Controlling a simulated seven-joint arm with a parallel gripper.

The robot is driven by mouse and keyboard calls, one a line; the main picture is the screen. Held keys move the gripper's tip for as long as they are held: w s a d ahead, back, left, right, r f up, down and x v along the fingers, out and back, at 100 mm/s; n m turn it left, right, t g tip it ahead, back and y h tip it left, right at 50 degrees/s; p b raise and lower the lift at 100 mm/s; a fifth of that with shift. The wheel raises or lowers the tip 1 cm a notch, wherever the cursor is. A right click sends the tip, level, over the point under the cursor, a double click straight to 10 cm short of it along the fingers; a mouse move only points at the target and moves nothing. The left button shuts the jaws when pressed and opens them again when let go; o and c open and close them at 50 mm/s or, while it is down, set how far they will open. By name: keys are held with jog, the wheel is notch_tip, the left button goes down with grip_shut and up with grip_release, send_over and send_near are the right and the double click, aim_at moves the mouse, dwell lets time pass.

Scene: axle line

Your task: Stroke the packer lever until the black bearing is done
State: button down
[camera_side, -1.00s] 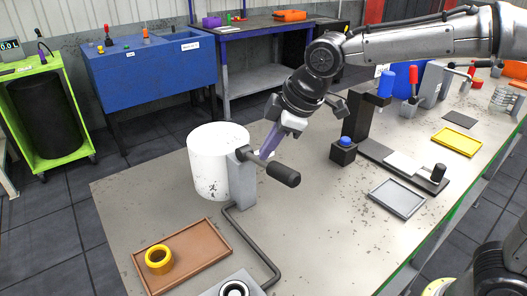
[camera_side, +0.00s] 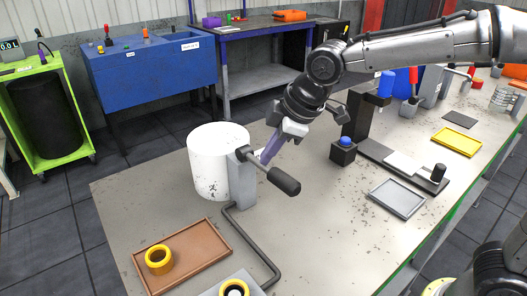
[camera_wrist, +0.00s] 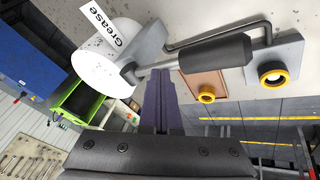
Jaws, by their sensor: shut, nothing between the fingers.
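The packer is a white drum (camera_side: 211,165) labelled Grease in the wrist view (camera_wrist: 112,40), with a grey bracket and a lever (camera_side: 284,181) ending in a black grip. The grip shows in the wrist view (camera_wrist: 217,60), tilted down in the side view. My gripper (camera_side: 264,158) is shut and empty, its purple fingertips at the lever's rod near the bracket; whether they touch cannot be told. A bearing (camera_side: 234,288) sits on the grey plate at the pipe's end. It shows a yellow ring around a dark one, also in the wrist view (camera_wrist: 272,74).
A brown tray (camera_side: 205,262) at the front left holds another yellow ring (camera_side: 159,259). A black press stand with a blue top (camera_side: 386,85), a small block with a blue button (camera_side: 343,150) and a grey tray (camera_side: 398,198) stand to the right. The table's front middle is clear.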

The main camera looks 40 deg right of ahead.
jog(key=shift+s+f, duration=0.2)
jog(key=shift+f, duration=0.3)
dwell(0.6)
jog(key=shift+w+r, duration=0.3)
jog(key=shift+r, duration=0.55)
jog(key=shift+w+r, duration=0.3)
jog(key=shift+r, duration=0.55)
jog(key=shift+w+r, duration=0.3)
jog(key=shift+r, duration=0.55)
jog(key=r, duration=0.1)
jog(key=w+r, duration=0.1)
jog(key=r, duration=0.2)
jog(key=shift+w+r, duration=0.3)
jog(key=shift+r, duration=0.05)
